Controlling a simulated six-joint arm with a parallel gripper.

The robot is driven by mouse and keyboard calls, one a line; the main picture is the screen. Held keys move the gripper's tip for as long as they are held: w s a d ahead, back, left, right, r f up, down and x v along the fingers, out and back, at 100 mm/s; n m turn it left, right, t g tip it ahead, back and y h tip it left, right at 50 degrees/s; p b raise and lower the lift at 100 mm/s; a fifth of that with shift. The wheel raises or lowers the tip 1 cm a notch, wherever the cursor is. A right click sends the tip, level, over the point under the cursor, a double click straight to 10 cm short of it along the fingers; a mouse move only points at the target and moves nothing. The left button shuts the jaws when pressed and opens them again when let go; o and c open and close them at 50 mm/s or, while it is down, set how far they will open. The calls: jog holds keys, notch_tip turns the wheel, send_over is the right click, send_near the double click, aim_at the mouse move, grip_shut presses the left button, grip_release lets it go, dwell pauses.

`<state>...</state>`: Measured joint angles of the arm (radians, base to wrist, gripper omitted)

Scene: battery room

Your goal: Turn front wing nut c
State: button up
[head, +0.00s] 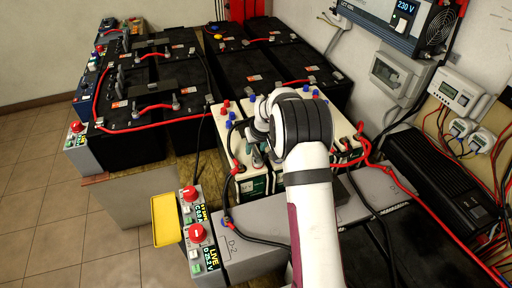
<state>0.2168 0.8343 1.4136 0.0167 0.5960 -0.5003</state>
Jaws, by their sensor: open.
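My gripper (256,158) points down over the white battery bank in the middle of the head view. It looks small and partly hidden by my wrist, with its jaws open and nothing seen between them. Small red caps (225,104) and blue caps (229,122) stand on the bank's left side, with more at its far edge. No label marks wing nut c, and I cannot tell which fitting it is. My arm covers much of the bank's front and middle. I cannot tell whether the gripper touches anything.
Red cable (376,165) and black cable (262,241) run around the bank. Two control boxes with red knobs (196,234) stand at the front left, beside a yellow tray (165,219). Large black batteries (130,140) fill the back left. A black finned unit (436,178) is on the right.

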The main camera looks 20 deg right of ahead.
grip_shut()
jog(key=shift+m, duration=0.3)
jog(key=m+h, duration=0.1)
jog(key=m, duration=0.2)
jog(key=shift+a+m+h, duration=0.2)
jog(key=shift+m+h, duration=0.2)
jog(key=m+g+h, duration=0.1)
jog(key=m, duration=0.3)
jog(key=shift+w+a, duration=0.1)
jog(key=shift+a, duration=0.05)
jog(key=m+g, duration=0.1)
jog(key=m, duration=0.1)
jog(key=m+h, duration=0.1)
jog(key=m, duration=0.2)
jog(key=shift+w+a+g, duration=0.1)
jog(key=shift+w+g, duration=0.05)
jog(key=shift+g, duration=0.25)
jog(key=shift+w+m+g+h, duration=0.15)
jog(key=shift+m+g, duration=0.3)
jog(key=shift+m, duration=0.65)
jog(key=shift+m+g+h, duration=0.15)
jog(key=shift+m+g, duration=0.3)
jog(key=shift+m, duration=0.65)
jog(key=shift+a, duration=0.1)
grip_release()
